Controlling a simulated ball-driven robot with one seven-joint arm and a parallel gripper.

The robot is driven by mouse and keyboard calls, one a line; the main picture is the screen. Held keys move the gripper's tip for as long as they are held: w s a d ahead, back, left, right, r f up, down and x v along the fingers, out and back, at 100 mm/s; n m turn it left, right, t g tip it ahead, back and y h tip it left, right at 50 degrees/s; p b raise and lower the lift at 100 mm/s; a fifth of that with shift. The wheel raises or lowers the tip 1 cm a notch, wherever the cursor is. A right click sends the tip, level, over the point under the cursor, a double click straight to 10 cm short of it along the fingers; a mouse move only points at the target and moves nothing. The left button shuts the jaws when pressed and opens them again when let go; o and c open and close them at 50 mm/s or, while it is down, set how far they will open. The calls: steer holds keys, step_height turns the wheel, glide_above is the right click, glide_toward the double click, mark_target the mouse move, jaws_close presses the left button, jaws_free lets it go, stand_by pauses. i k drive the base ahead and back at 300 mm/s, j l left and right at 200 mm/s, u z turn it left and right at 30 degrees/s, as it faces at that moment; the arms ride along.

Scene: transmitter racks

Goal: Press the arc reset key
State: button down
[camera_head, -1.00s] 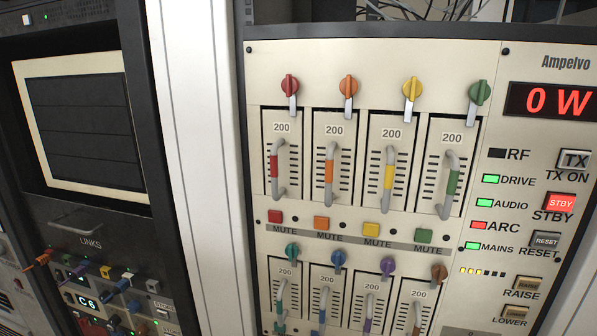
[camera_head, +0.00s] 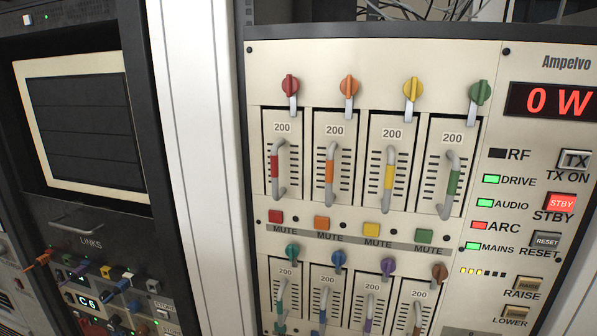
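The reset key (camera_head: 546,241) is a small square key marked RESET, on the right side of the cream transmitter panel, below the red-lit STBY key (camera_head: 561,204) and above the RAISE key (camera_head: 529,285). The ARC lamp (camera_head: 479,226) is lit red. The DRIVE lamp (camera_head: 491,179), AUDIO lamp (camera_head: 485,203) and MAINS lamp (camera_head: 473,247) are lit green, and the RF lamp (camera_head: 497,153) is dark. My gripper is not in view.
The display (camera_head: 553,102) reads 0 W. Handled modules, such as the green-banded one (camera_head: 446,165), and coloured knobs stick out left of the keys. A rack with a dark screen (camera_head: 85,118) and plugged cables stands at left, past a white column (camera_head: 190,150).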

mark_target(548, 241)
steer(key=k+l+z, duration=0.1)
steer(key=l, duration=0.75)
steer(key=k+l+z, duration=0.15)
steer(key=l, duration=0.7)
steer(key=l+z, duration=0.1)
steer(key=l, duration=0.8)
